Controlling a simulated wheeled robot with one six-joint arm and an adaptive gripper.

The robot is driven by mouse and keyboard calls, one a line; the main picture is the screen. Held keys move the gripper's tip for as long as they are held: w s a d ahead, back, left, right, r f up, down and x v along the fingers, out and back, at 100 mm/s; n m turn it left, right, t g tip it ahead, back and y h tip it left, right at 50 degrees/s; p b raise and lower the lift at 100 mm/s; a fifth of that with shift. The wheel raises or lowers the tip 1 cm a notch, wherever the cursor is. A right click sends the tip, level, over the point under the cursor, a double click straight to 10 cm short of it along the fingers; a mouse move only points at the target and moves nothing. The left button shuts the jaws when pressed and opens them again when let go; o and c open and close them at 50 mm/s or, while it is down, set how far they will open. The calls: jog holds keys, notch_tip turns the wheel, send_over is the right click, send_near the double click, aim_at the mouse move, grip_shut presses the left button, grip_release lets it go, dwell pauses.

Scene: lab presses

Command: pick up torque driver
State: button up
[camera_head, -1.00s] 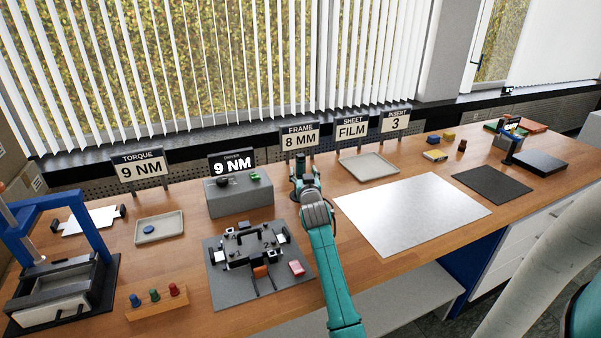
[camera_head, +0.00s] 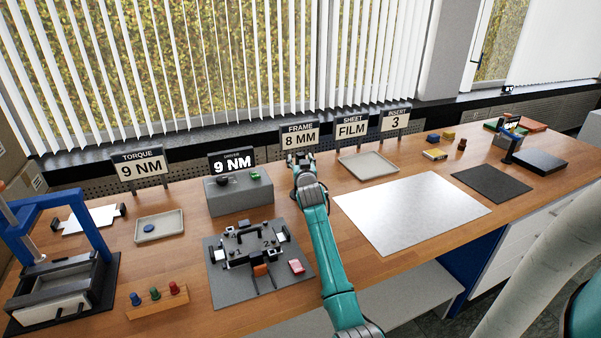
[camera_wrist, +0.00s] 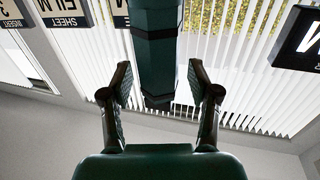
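My gripper (camera_head: 301,160) is at the far side of the bench, in front of the frame sign and right of the grey box. In the wrist view its two black fingers (camera_wrist: 159,80) are spread apart. A dark green faceted tool with black bands (camera_wrist: 158,50), which looks like the torque driver, comes in from the top edge. Its near end shows between the fingers, with a gap on each side. In the head view my gripper hides this spot, and I cannot make out the tool there.
The grey box (camera_head: 240,200) carries a display and small black and green parts. A grey mat (camera_head: 228,292) with a black fixture lies in front. A wooden rack (camera_head: 157,306) holds coloured pieces. A white sheet (camera_head: 410,215) and a tray (camera_head: 369,165) lie right. Signs line the back.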

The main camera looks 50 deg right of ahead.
grip_shut()
jog(key=shift+r, duration=0.1)
